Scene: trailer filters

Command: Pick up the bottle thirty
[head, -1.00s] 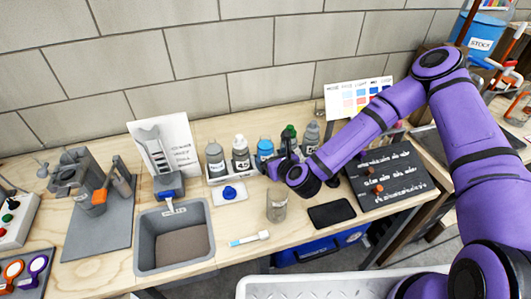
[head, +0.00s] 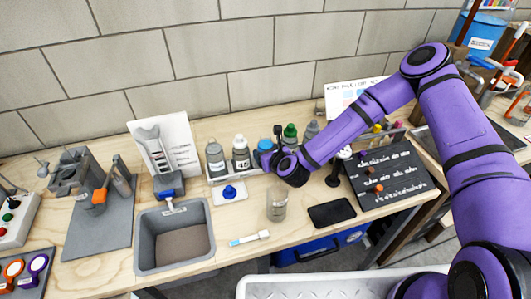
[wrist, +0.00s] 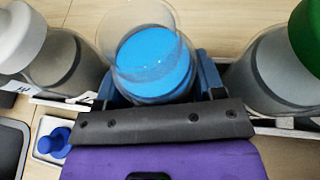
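A bottle with a blue top (head: 265,146) stands in the rack behind the table's middle; it also shows in the wrist view (wrist: 153,62). I cannot read a thirty label on any bottle. My gripper (wrist: 155,85) is open, with one blue finger on each side of this bottle. I cannot tell whether the fingers touch it. In the head view my gripper (head: 278,150) is at the bottle's right and hides part of it. White-capped bottles (head: 215,157) (head: 240,152) stand to the left, and a green-capped bottle (head: 290,133) to the right.
A clear jar (head: 277,205) stands in front of my gripper. A black slab (head: 331,214), a sink (head: 174,243) and a blue knob on a white plate (head: 229,192) lie around it. A dark sign board (head: 395,175) is at right.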

